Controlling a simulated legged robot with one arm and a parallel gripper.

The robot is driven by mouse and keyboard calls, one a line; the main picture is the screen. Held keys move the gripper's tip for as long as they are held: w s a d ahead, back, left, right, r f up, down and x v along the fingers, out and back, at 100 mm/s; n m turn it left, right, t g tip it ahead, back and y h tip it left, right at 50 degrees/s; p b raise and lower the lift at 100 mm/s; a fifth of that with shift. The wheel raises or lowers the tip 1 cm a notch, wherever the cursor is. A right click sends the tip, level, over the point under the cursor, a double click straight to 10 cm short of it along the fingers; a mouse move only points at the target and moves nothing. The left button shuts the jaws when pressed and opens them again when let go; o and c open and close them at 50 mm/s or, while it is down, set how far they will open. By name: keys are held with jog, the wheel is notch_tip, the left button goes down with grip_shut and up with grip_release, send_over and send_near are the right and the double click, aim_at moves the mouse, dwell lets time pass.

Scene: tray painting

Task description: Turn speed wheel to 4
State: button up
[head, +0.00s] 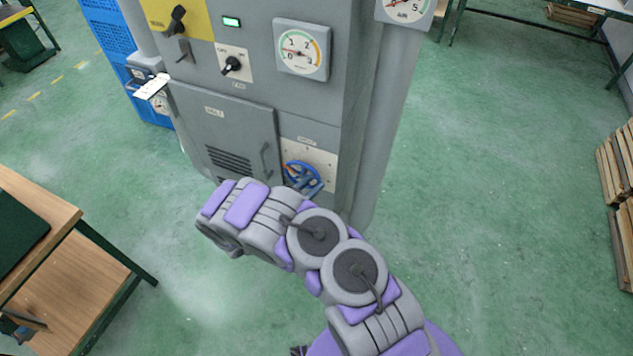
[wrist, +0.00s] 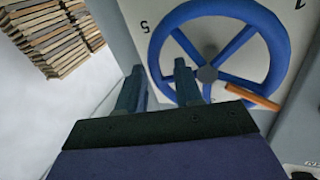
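The speed wheel (head: 303,178) is a blue spoked handwheel on a pale plate, low on the front of a grey cabinet (head: 225,100). In the wrist view the wheel (wrist: 222,10) fills the upper right, with an orange handle (wrist: 252,97) at its lower right. An upside-down 5 (wrist: 145,26) shows on the plate left of the wheel; another mark at the top right is cut off. My gripper (wrist: 158,75) is open, its two fingers apart at the wheel's lower left. Contact with the rim cannot be told. In the head view my arm hides the gripper.
The cabinet also carries a vented door (head: 222,125) with a handle, a black rotary switch (head: 232,64) and a dial gauge (head: 302,50). A wooden table (head: 62,205) stands at the left. Pallets (head: 622,190) are at the right edge. The green floor right of the cabinet is clear.

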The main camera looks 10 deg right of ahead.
jog(key=x, duration=0.3)
jog(key=shift+s+d, duration=0.1)
jog(key=shift+s, duration=0.2)
jog(key=shift+a, duration=0.3)
jog(key=c, duration=0.4)
grip_shut()
